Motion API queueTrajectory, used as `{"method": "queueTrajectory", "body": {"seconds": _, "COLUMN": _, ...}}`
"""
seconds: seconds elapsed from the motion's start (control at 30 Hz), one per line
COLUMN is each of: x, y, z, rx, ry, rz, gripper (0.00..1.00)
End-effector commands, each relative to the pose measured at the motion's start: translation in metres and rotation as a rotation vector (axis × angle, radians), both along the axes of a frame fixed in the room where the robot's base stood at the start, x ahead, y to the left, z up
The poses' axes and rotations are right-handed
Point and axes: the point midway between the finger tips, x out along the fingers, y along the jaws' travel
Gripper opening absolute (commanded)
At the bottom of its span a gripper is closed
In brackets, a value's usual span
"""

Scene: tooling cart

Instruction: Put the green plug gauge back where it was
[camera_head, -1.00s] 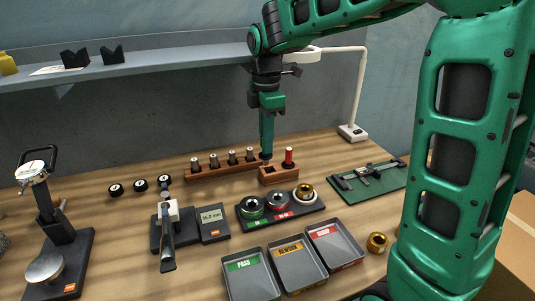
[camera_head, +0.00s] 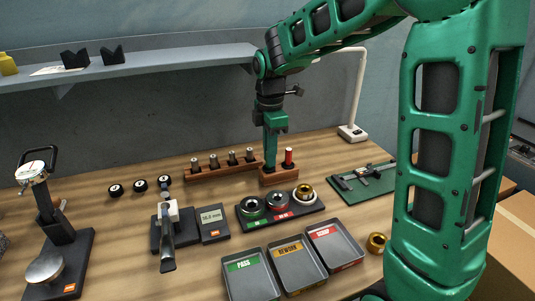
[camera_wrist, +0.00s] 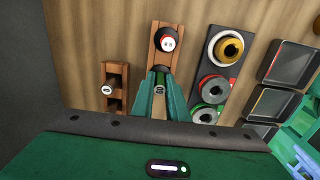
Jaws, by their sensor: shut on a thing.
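My gripper (camera_head: 271,168) points straight down at the left half of a small wooden block (camera_head: 281,178). It is shut on the green plug gauge (camera_wrist: 159,87), whose end shows between the fingers in the wrist view. In the head view the fingers hide the gauge. The red plug gauge (camera_head: 288,157) stands upright in the right half of the block; it also shows in the wrist view (camera_wrist: 167,41). A dark opening of the block shows just past the held gauge in the wrist view. I cannot tell how deep the gauge sits.
A longer wooden rack (camera_head: 208,173) with several pins stands just left. A black tray (camera_head: 262,221) with ring gauges lies in front, then bins marked PASS (camera_head: 230,284), REWORK and another. A caliper on a green mat (camera_head: 352,190) lies right. A shelf (camera_head: 150,68) hangs behind.

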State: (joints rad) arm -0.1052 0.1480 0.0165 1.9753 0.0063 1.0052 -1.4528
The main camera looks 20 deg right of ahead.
Motion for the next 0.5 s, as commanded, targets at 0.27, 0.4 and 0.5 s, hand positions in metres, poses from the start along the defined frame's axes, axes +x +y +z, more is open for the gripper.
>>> {"method": "queueTrajectory", "body": {"seconds": 0.27, "x": 0.0001, "y": 0.0003, "z": -0.0035, "rx": 0.0, "ry": 0.0, "rz": 0.0, "gripper": 0.32}}
{"method": "queueTrajectory", "body": {"seconds": 0.4, "x": 0.0001, "y": 0.0007, "z": -0.0034, "rx": 0.0, "ry": 0.0, "rz": 0.001, "gripper": 0.32}}
{"method": "queueTrajectory", "body": {"seconds": 0.5, "x": 0.0001, "y": 0.001, "z": -0.0028, "rx": 0.0, "ry": 0.0, "rz": 0.001, "gripper": 0.32}}
